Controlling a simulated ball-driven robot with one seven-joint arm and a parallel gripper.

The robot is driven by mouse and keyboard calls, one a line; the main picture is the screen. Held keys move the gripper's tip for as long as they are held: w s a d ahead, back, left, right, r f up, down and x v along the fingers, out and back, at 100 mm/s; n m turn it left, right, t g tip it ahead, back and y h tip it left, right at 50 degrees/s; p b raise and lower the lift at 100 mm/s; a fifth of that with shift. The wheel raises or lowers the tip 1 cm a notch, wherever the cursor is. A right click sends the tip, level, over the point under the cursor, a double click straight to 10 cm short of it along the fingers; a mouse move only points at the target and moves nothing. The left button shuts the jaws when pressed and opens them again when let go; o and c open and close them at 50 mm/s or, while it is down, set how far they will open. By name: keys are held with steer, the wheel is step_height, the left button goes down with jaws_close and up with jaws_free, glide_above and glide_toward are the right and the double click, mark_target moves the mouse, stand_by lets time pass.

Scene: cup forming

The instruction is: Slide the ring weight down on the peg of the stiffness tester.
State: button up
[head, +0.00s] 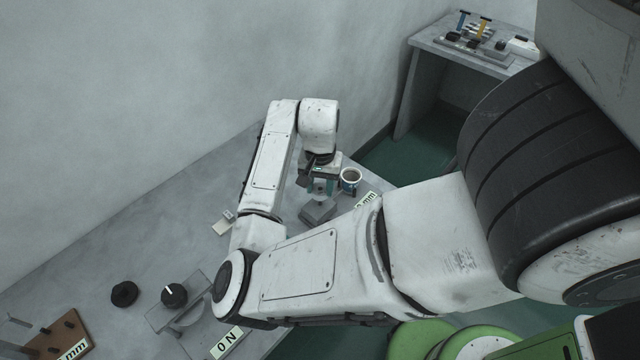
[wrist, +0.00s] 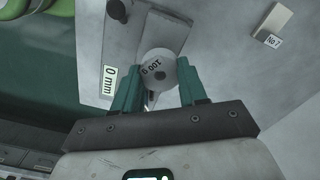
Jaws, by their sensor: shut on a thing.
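My gripper (head: 320,188) points down over the stiffness tester (head: 318,211), a grey block on the table, in the head view.
Black knobs (head: 174,295) and a brown pegged board (head: 55,338) are at the lower left. A second table (head: 470,50) stands at the back right.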

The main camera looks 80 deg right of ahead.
steer(key=shift+f+b, duration=1.45)
steer(key=shift+f, duration=0.85)
stand_by(1.0)
stand_by(0.5)
steer(key=o, duration=1.6)
steer(key=shift+o, duration=0.2)
steer(key=shift+r, duration=0.15)
steer(key=shift+r+p, duration=2.65)
steer(key=shift+r, duration=0.1)
steer(key=shift+r+p, duration=0.55)
steer(key=shift+r, duration=0.6)
